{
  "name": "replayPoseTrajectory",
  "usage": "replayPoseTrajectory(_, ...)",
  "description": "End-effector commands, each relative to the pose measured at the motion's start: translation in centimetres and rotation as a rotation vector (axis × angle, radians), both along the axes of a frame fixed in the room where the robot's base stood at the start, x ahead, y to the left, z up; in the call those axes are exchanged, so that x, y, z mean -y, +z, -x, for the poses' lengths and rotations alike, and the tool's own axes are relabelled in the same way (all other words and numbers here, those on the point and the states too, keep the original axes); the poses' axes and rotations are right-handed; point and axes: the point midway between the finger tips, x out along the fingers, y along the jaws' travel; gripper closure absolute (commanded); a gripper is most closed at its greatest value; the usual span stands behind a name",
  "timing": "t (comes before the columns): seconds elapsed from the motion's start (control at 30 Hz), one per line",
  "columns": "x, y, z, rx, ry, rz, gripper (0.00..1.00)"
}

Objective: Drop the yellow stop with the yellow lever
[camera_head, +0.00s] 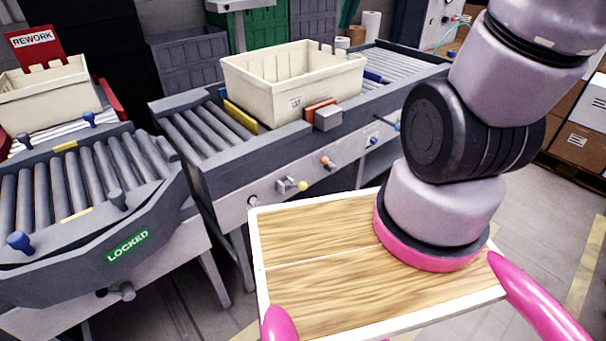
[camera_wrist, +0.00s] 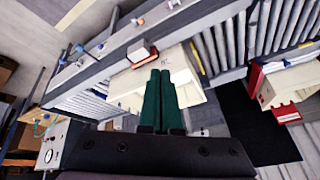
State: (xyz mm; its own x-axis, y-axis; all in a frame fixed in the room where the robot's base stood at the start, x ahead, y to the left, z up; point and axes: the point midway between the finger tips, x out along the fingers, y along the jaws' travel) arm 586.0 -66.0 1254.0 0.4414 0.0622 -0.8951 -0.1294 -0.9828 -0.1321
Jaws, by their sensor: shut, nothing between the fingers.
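The yellow stop (camera_head: 241,114) is a yellow plate standing up at the left end of the cream tote (camera_head: 262,87) on the middle conveyor. A yellow strip at the tote's end in the wrist view (camera_wrist: 198,57) appears to be the same stop. The yellow lever (camera_head: 291,185) is a small grey handle with a yellow tip on the conveyor's front panel. My gripper (camera_wrist: 160,76) shows only in the wrist view; its dark green fingers are shut together and empty, with the tote behind them. The head view does not show the gripper, so its distance from the lever is unclear.
An orange-tipped lever (camera_head: 327,162) and a blue knob (camera_head: 372,140) sit right of the yellow lever. A grey block with an orange pad (camera_head: 322,114) sits by the tote. A left conveyor marked LOCKED (camera_head: 128,244) stands close by. A wooden-topped tray (camera_head: 322,265) fills the foreground.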

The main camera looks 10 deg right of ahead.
Motion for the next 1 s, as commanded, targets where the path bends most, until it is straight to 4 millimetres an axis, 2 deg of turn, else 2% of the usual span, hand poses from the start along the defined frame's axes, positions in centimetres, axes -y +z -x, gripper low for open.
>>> replayPoseTrajectory(0.03,0.0,-1.4,-1.2,-0.022,0.021,0.016,1.00)
replayPoseTrajectory(0.2,-0.1,-5.7,-4.7,-0.071,0.096,0.060,1.00)
replayPoseTrajectory(0.37,-0.5,-10.5,-7.4,-0.115,0.173,0.087,1.00)
replayPoseTrajectory(0.5,-1.0,-15.0,-9.4,-0.150,0.242,0.099,1.00)
replayPoseTrajectory(0.73,-2.2,-23.2,-11.4,-0.202,0.356,0.093,1.00)
replayPoseTrajectory(1.0,-4.2,-32.5,-11.7,-0.244,0.473,0.055,1.00)
